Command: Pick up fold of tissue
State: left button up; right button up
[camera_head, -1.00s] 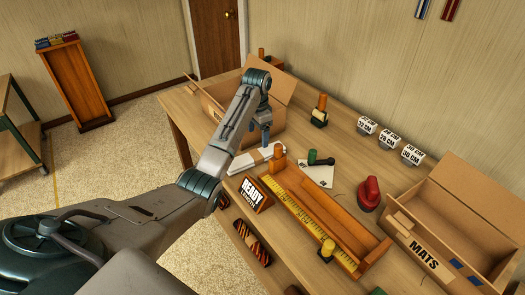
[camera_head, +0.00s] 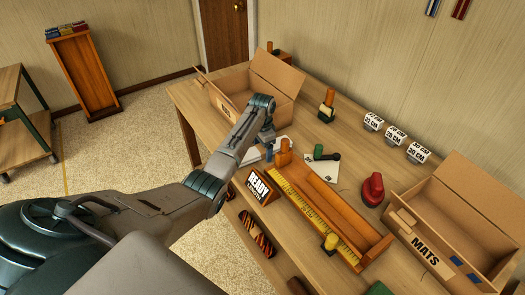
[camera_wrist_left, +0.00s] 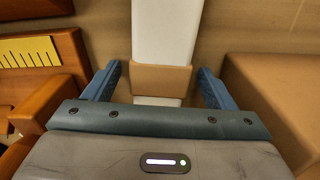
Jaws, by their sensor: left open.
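The fold of tissue is a white strip with a tan paper band around it (camera_wrist_left: 165,35). In the left wrist view it lies lengthwise between the two blue fingers of my left gripper (camera_wrist_left: 160,82). The gripper is open, with a visible gap on each side of the band. In the head view the tissue (camera_head: 250,155) lies on the table, partly hidden by my left arm, and the gripper (camera_head: 268,146) is over it. I cannot tell how high the fingers are above the table. My right gripper is not in view.
An open cardboard box (camera_head: 290,80) stands behind the gripper. The wooden tray with a yellow ruler (camera_head: 318,215) and the READY sign (camera_head: 261,188) are close in front.

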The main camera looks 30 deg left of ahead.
aim_at(262, 148)
pick_arm(q)
jog(key=c, duration=1.1)
jog(key=shift+o, duration=0.2)
jog(key=shift+r, duration=0.1)
notch_tip(262, 148, up, 10)
jog(key=b, duration=0.1)
